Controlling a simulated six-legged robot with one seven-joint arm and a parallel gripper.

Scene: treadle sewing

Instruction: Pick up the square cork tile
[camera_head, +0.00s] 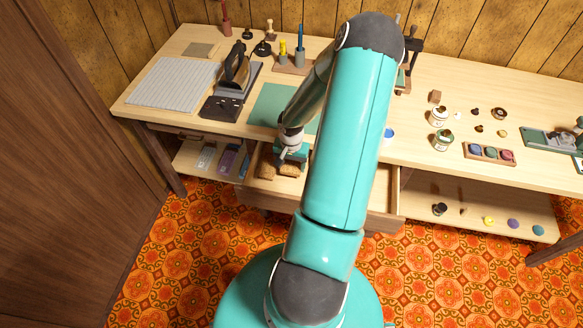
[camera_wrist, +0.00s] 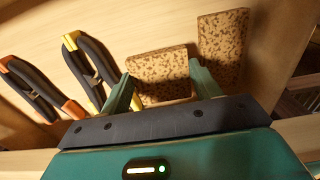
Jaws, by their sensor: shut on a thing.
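My gripper (camera_wrist: 160,72) has its two teal fingers on either side of a speckled brown cork tile (camera_wrist: 158,62), shut on it. The tile looks squarish, with its top and front faces showing; I cannot tell whether it is clear of the drawer floor. A second, longer cork piece (camera_wrist: 223,46) lies to the right, apart from the fingers. In the head view, my gripper (camera_head: 291,154) is low in the open drawer (camera_head: 340,208) under the table, with cork just below it. My arm hides part of the drawer there.
A lower shelf (camera_head: 475,205) holds small items.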

